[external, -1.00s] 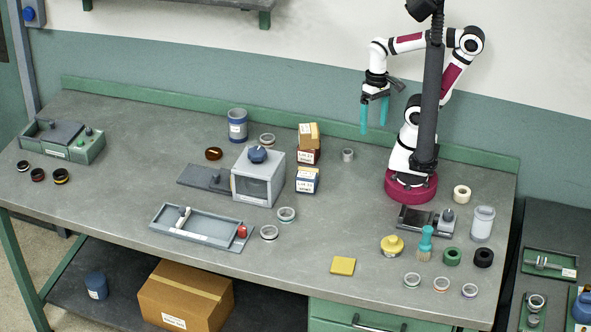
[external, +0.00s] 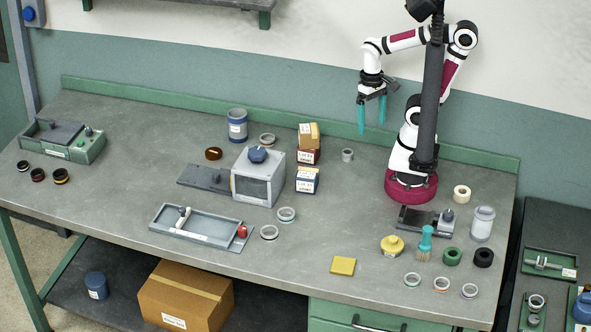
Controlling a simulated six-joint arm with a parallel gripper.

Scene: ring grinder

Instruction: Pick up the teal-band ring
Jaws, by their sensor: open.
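Several small pale metal rings with thin coloured bands stand on the bench. A ring right of the grey box-shaped machine (external: 286,221) shows a teal-green band, and a ring at the front right (external: 412,285) also looks greenish; I cannot tell for certain which is the teal-band ring. My gripper (external: 371,126) has two teal fingers pointing down, spread apart and empty. It hangs high above the back of the bench, left of my base, well away from both rings.
The grey machine (external: 244,188) and stacked lot boxes (external: 308,157) stand mid-bench. A long tray (external: 172,232) lies in front. A yellow pot (external: 392,246), brush (external: 425,240) and tape rolls (external: 453,256) crowd the right. The bench between boxes and yellow pad (external: 343,266) is clear.

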